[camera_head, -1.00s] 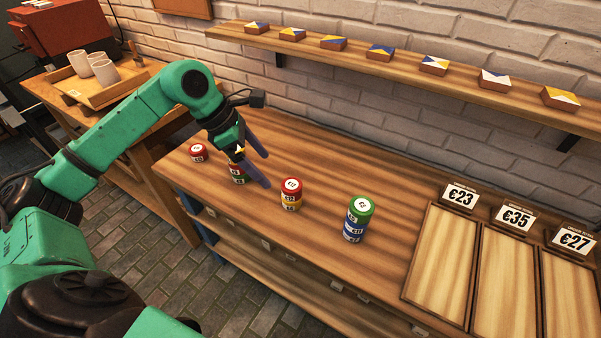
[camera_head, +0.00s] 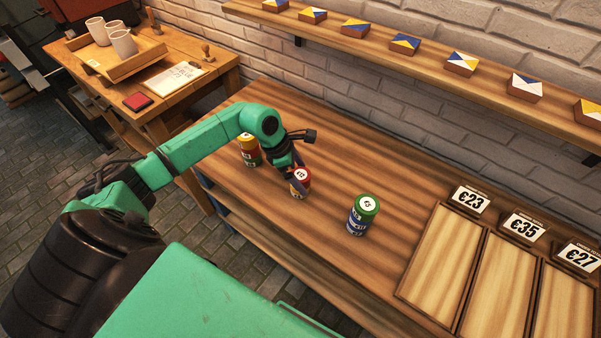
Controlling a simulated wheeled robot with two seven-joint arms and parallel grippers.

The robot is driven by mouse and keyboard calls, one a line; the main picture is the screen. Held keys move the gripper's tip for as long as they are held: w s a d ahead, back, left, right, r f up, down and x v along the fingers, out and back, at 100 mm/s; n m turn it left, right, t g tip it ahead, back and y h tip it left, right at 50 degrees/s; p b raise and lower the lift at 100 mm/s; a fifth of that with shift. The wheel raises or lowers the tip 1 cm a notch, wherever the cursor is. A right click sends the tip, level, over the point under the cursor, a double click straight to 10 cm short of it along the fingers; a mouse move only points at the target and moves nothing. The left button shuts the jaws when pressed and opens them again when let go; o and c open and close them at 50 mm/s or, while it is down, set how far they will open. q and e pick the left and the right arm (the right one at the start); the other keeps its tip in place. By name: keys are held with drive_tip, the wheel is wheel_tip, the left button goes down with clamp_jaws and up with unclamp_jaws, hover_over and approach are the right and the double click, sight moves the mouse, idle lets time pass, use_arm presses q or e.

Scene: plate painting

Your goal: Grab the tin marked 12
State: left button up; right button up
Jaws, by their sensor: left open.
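A red tin (camera_head: 302,175) with a white round label, apparently marked 12, sits on top of a short stack on the workbench; the print is small. My left gripper (camera_head: 299,179) is open and low at this tin, its fingers reaching down around it. I cannot tell whether they touch it. The lower part of the stack is partly hidden by a finger. My right gripper is not in view.
A stack of yellow-, red- and green-banded tins (camera_head: 248,150) stands just left, behind my arm. A green-topped stack with blue tins (camera_head: 362,216) stands to the right. Price-marked wooden panels (camera_head: 440,255) lie at the right; a tile shelf (camera_head: 420,62) runs behind.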

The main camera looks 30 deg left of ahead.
use_arm(q)
drive_tip(key=shift+f, duration=0.15)
drive_tip(key=shift+w, duration=0.1)
drive_tip(key=c, duration=1.5)
